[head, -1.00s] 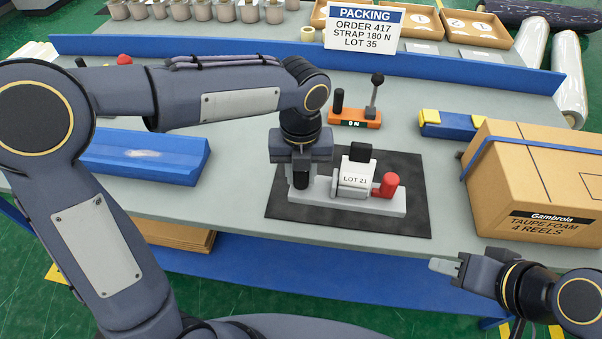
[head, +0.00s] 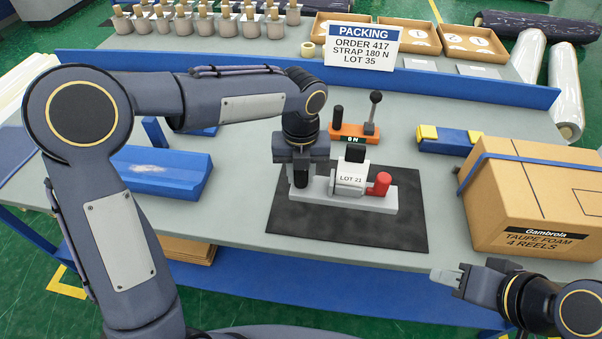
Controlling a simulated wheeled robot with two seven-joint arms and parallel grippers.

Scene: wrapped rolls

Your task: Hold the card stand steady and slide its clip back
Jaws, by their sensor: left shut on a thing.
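The card stand (head: 322,192) is a grey base over the black mat (head: 330,233). It carries a white block (head: 351,180) marked "LOT 21" with a black knob on top, and a red knob (head: 380,182) at its right end. I cannot tell which part is the clip. My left gripper (head: 301,176) points down and is shut on the stand's left end, hiding most of what it grips. My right gripper (head: 445,277) is off the table's front edge, well away from the stand. Its fingers look close together, with no visible object between them.
An orange base (head: 352,133) with a lever stands close behind the stand. A large carton (head: 525,195) is on the right, with a blue and yellow block (head: 450,139) behind it. A blue block (head: 165,173) lies on the left. A blue rail (head: 455,90) crosses the back.

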